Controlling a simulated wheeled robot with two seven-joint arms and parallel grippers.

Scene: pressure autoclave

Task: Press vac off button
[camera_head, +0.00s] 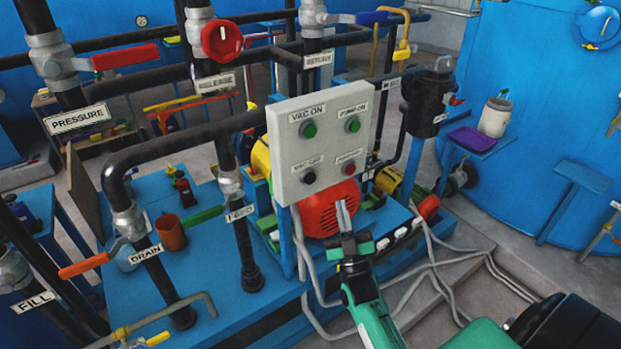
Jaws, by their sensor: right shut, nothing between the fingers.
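The grey control panel (284,155) stands upright in the middle of the view. Its upper row has a green button under the VAC ON label (307,112) and another green button (352,125) to the right. Its lower row has a dark button (309,177) at the left, under a small label that looks like VAC OFF, and a red button (349,169) at the right. My right gripper (343,212) is shut and empty. In the picture its fingertips point up, below the panel and in front of the red motor. It appears apart from the buttons. My left gripper is not in view.
The red motor (318,215) sits on the blue base below the panel. Dark pipes with labelled valves, including a red lever (124,56) and an orange lever (84,265), stand at the left. Grey cables (440,262) run on the floor at the right. A large blue tank (540,120) fills the right.

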